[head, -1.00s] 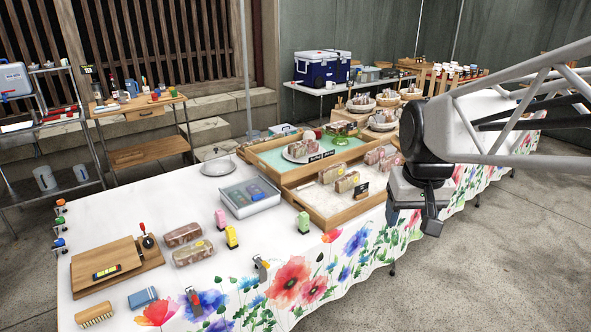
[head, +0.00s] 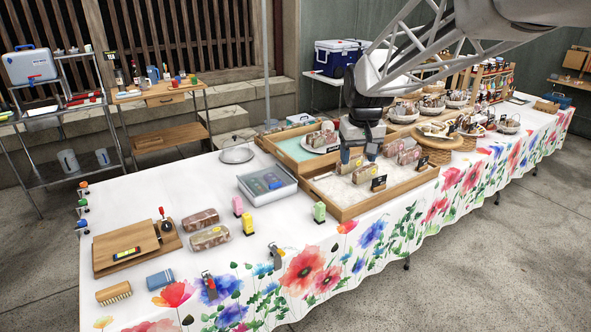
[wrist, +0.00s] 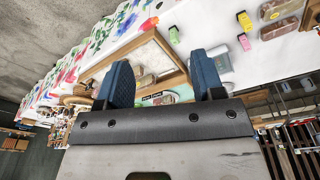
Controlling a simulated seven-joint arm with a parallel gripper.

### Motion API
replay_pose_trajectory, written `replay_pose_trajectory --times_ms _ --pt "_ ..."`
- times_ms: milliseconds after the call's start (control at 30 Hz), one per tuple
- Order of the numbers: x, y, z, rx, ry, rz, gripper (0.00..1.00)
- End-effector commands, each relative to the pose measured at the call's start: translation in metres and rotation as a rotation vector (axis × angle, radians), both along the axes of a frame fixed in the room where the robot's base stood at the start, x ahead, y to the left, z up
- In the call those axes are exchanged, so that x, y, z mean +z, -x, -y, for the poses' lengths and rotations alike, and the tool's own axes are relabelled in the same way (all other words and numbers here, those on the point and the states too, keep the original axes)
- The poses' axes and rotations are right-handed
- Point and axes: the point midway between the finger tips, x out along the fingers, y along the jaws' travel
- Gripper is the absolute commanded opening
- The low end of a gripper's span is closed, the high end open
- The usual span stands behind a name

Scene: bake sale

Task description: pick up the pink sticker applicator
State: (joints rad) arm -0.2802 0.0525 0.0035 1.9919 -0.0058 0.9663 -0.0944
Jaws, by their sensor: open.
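The pink sticker applicator (head: 237,206) stands upright on the white tablecloth in the head view, just behind a yellow applicator (head: 248,223). In the wrist view the pink applicator (wrist: 244,42) shows small, beyond the right finger. A green applicator (head: 319,212) stands apart to the right. My gripper (head: 358,158) is above the wooden display tray, well to the right of the pink applicator. Its two blue fingers, also in the wrist view (wrist: 163,68), are spread apart with nothing held between them.
The wooden tray (head: 341,216) with packaged loaves lies below my gripper. A lidded clear box (head: 283,195) stands right of the pink applicator, and a round plate (head: 237,155) lies behind it. Wrapped loaves (head: 209,239) lie to its left. Bare cloth surrounds the applicators.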

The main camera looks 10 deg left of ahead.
Motion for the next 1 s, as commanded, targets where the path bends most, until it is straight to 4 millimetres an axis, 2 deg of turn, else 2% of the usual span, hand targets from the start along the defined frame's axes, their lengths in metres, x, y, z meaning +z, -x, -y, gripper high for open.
replay_pose_trajectory --times_ms 100,500,1000 --pt "-0.009 -0.023 -0.023 0.029 0.003 -0.009 0.62" --pt "-0.044 -0.09 -0.098 0.117 0.013 -0.03 0.62" --pt "-0.107 -0.157 -0.202 0.229 0.026 -0.058 0.62"
